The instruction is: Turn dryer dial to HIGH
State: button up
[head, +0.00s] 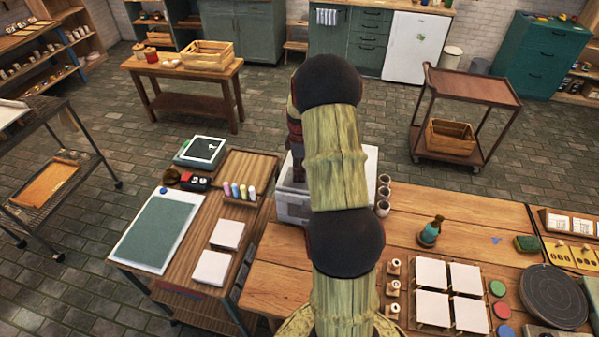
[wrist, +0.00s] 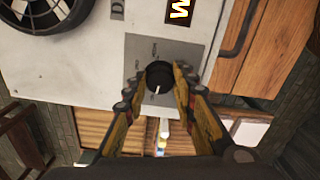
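The dryer is a pale box (head: 295,207), mostly hidden behind my arm in the head view. In the wrist view its pale panel (wrist: 70,65) fills the upper part. A round black dial (wrist: 159,75) sits on a grey plate (wrist: 150,48) with small marks I cannot read. The dial's white pointer line points to the bottom of the wrist picture. My gripper (wrist: 159,80) has its two fingertips on either side of the dial, close to its edges. I cannot tell whether they press on it.
A black fan grille (wrist: 50,12) and a glowing display (wrist: 180,10) are on the dryer panel. Several small cups (head: 383,195) stand beside the dryer. A wooden bench (head: 460,235) with white tiles lies to the right, a side table (head: 190,240) to the left.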

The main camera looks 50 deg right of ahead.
jog(key=c, duration=0.6)
